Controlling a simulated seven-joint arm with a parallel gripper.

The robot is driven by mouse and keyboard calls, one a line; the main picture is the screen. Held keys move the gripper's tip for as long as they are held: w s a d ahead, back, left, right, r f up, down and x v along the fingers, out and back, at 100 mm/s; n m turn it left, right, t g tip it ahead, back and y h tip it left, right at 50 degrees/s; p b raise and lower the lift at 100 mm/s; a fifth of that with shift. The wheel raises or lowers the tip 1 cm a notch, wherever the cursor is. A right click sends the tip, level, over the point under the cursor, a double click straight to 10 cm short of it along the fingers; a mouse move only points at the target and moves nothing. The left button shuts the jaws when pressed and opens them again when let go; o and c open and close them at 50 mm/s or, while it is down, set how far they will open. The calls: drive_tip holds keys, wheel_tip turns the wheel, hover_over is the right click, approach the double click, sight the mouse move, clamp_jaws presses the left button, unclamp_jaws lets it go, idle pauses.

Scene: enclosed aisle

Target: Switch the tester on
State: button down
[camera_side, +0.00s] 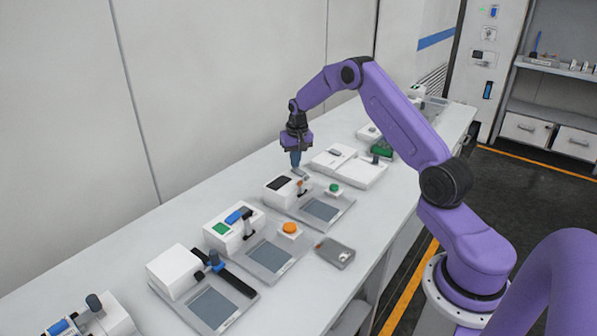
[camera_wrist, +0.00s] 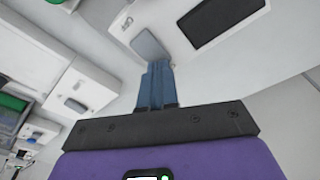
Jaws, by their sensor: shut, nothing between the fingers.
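A white unit (camera_side: 272,192) with a dark screen (camera_side: 281,183) stands on the bench below my gripper; nothing readable marks it as the tester. A grey tray and a green button (camera_side: 334,187) sit beside it. In the wrist view the unit's white housing (camera_wrist: 180,50) carries the dark screen (camera_wrist: 216,16) and a grey-blue flat paddle (camera_wrist: 149,45). My gripper (camera_side: 296,165) points down with its blue fingers together and empty. In the wrist view the fingertips (camera_wrist: 157,66) appear just at the paddle's near edge; I cannot tell whether they touch.
Toward the front stand a unit with an orange button (camera_side: 290,228) and one with a black strap (camera_side: 228,275). A small grey box (camera_side: 335,252) lies near the bench edge. A white two-part case (camera_side: 350,166) is behind. The wall closes off the left.

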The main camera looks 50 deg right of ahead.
drive_tip(key=shift+f, duration=0.5)
idle(0.3)
drive_tip(key=shift+r, duration=3.5)
drive_tip(key=shift+a, duration=0.1)
